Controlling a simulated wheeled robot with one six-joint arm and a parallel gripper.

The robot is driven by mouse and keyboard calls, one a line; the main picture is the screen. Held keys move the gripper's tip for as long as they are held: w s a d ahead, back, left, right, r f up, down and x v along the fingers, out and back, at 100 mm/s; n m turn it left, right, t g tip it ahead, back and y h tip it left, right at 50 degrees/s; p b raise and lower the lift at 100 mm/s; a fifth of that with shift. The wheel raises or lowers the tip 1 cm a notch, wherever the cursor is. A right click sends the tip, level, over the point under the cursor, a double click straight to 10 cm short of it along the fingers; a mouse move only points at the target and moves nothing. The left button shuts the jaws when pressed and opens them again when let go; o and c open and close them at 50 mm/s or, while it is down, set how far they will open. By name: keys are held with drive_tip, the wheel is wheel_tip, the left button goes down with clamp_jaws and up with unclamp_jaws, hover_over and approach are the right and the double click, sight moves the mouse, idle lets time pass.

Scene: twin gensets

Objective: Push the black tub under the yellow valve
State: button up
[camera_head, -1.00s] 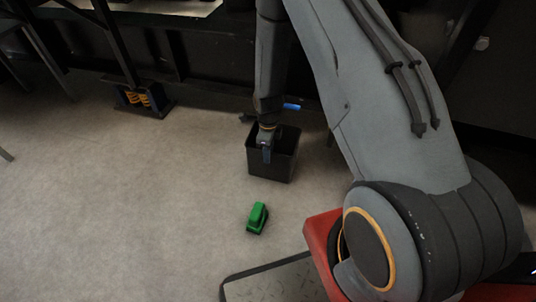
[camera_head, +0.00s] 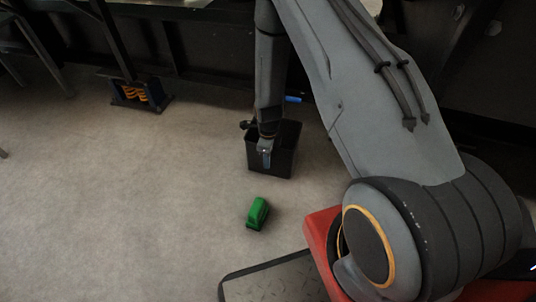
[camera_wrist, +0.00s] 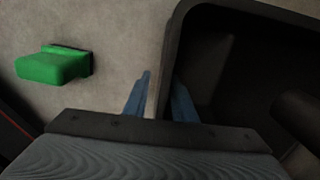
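The black tub (camera_head: 283,163) stands upright on the floor, an open-topped box below the dark machinery. My gripper (camera_head: 265,155) points down at the tub's near left side. In the wrist view, the tub's dark rim (camera_wrist: 235,8) fills the upper right. The blue fingertips of my gripper (camera_wrist: 160,100) lie on either side of the tub wall, one outside and one inside. A narrow light gap shows between the outer finger and the wall, so the fingers look open around it. I see no yellow valve in either view.
A green object (camera_head: 257,213) lies on the floor in front of the tub; the wrist view shows it left of the fingers (camera_wrist: 52,66). A blue handle (camera_head: 292,99) is behind the tub. A spring mount (camera_head: 141,94) stands at left. Floor left of the tub is clear.

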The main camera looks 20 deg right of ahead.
drive_tip(key=shift+f, duration=0.4)
clamp_jaws()
idle(1.2)
